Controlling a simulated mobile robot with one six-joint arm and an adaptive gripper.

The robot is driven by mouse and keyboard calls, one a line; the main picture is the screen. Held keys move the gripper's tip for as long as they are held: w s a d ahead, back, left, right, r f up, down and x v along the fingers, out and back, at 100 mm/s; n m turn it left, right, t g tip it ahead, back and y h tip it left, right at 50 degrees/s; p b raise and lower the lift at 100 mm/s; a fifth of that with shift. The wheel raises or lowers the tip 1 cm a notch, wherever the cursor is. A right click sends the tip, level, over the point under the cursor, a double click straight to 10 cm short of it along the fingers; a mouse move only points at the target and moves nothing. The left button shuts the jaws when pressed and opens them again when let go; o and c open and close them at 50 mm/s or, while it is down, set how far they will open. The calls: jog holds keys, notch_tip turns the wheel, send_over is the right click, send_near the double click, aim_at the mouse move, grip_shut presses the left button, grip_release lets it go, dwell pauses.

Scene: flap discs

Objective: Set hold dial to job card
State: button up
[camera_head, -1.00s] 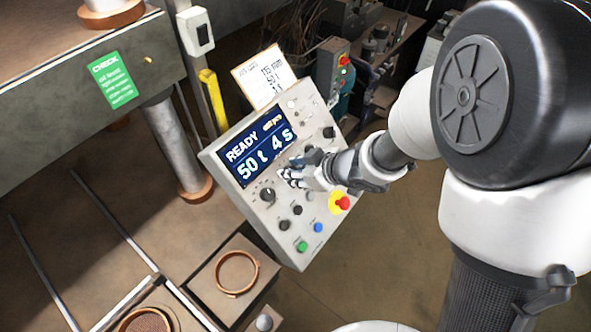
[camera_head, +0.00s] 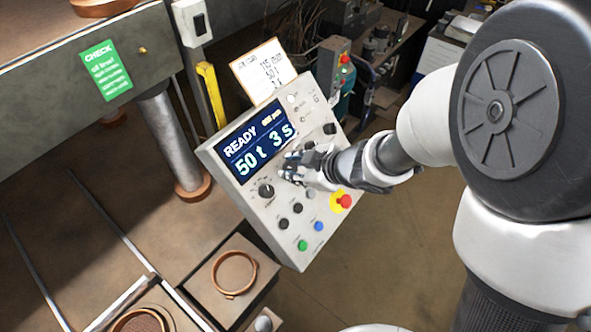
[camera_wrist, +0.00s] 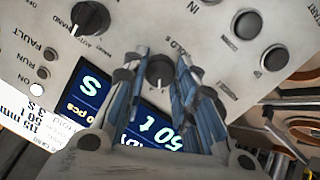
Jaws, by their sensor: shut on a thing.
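The hold dial (camera_wrist: 159,74) is a small dark knob with a pale pointer line on the grey control panel (camera_head: 268,215). My gripper (camera_head: 289,168) is shut on the hold dial, one finger on each side of it in the wrist view. In the head view the fingers hide the dial. The panel display (camera_head: 256,146) reads READY, 50 t and 3 s. The job card (camera_head: 264,71) stands behind the panel's top edge.
A larger dark knob (camera_head: 266,190) sits left of my gripper. A red emergency stop (camera_head: 345,201) on yellow, a blue button (camera_head: 318,226) and a green button (camera_head: 302,245) lie below. A copper-coloured ring (camera_head: 234,272) rests on a block at the lower left.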

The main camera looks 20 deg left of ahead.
jog(key=shift+n+b, duration=0.35)
jog(key=shift+n, duration=0.35)
jog(key=o, duration=1.1)
jog(key=v, duration=1.2)
jog(key=shift+s, duration=0.1)
jog(key=shift+f, duration=0.1)
